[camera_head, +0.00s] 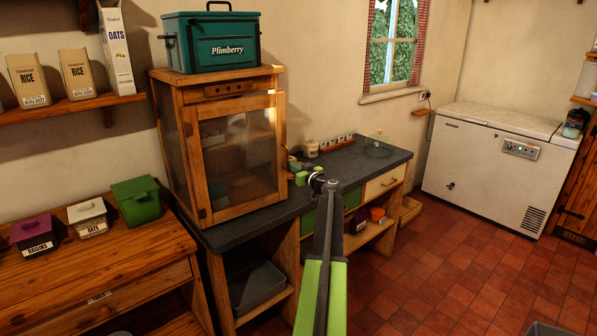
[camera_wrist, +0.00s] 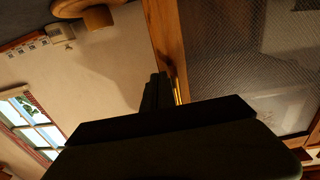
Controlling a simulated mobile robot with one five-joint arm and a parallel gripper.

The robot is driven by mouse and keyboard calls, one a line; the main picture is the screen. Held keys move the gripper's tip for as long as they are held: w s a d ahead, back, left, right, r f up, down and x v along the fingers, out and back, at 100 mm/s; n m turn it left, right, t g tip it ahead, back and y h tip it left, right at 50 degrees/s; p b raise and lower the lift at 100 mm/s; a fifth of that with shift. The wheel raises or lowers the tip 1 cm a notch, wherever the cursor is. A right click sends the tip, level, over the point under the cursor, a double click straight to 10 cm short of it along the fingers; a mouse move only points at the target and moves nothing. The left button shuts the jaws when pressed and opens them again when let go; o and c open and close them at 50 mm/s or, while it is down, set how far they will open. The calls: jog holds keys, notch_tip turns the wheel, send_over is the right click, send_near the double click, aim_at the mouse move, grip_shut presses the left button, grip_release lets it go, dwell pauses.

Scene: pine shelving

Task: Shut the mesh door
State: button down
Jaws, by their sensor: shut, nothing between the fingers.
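The mesh door (camera_head: 238,150) is the wood-framed front of a pine cabinet (camera_head: 165,115) on the dark counter. Its hinges are on the left. It stands shut or nearly shut; I cannot tell whether a narrow gap remains at its right edge. My gripper (camera_head: 298,173) is shut and empty, beside the door's right edge in the head view. In the wrist view my dark fingers (camera_wrist: 157,92) lie by the wooden frame of the mesh door (camera_wrist: 235,65), near a small brass-coloured part (camera_wrist: 177,90). Whether they touch the frame is unclear.
A green Plimberry tin (camera_head: 215,42) stands on the cabinet. The dark counter (camera_head: 345,165) continues right, with a glass bowl (camera_head: 378,147) and a small jar (camera_head: 311,149). A white chest freezer (camera_head: 495,160) stands at the right. The tiled floor (camera_head: 430,260) is mostly clear.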

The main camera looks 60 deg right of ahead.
jog(key=shift+w+d, duration=0.1)
jog(key=shift+w, duration=0.2)
jog(key=x, duration=0.4)
jog(key=shift+r, duration=0.25)
jog(key=d+v, duration=0.1)
jog(key=v, duration=1.3)
jog(key=shift+s+f, duration=0.2)
jog(key=shift+s, duration=0.45)
jog(key=shift+d, duration=0.1)
